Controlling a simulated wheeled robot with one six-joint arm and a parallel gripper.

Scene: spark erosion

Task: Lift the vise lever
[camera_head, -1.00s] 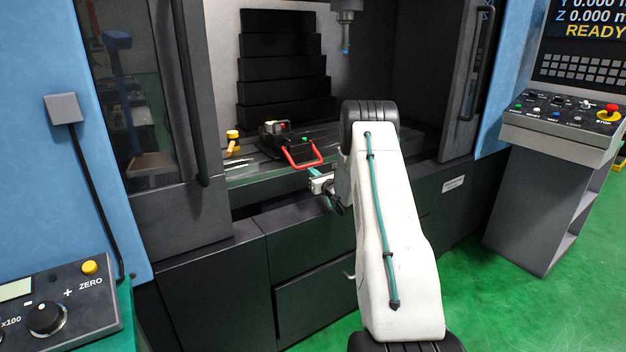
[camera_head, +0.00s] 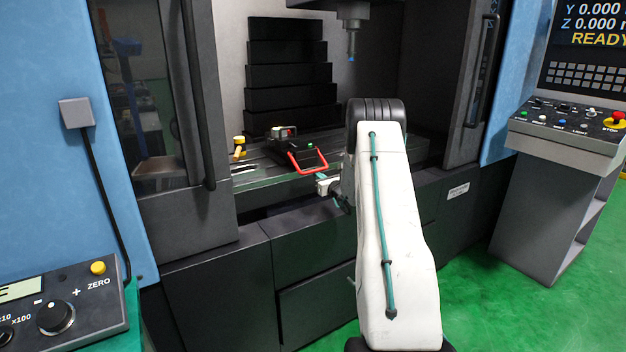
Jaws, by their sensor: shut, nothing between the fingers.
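The vise (camera_head: 291,146) is dark, with a small green spot on top, and sits on the machine table inside the open enclosure. Its lever (camera_head: 296,167) is a red U-shaped bar that lies low on the vise's front right side, its closed end toward me. My gripper (camera_head: 322,178) is just below and to the right of the lever's closed end, small in the picture. Its fingers are shut with nothing between them. I cannot tell whether they touch the lever. My white arm hides the area to the right of the gripper.
A yellow-topped item (camera_head: 239,142) stands left of the vise. The spindle (camera_head: 351,40) hangs above and to the right. Door frames (camera_head: 205,90) bound the opening on both sides. A control panel (camera_head: 570,120) stands at the right, and a handwheel box (camera_head: 65,305) at the lower left.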

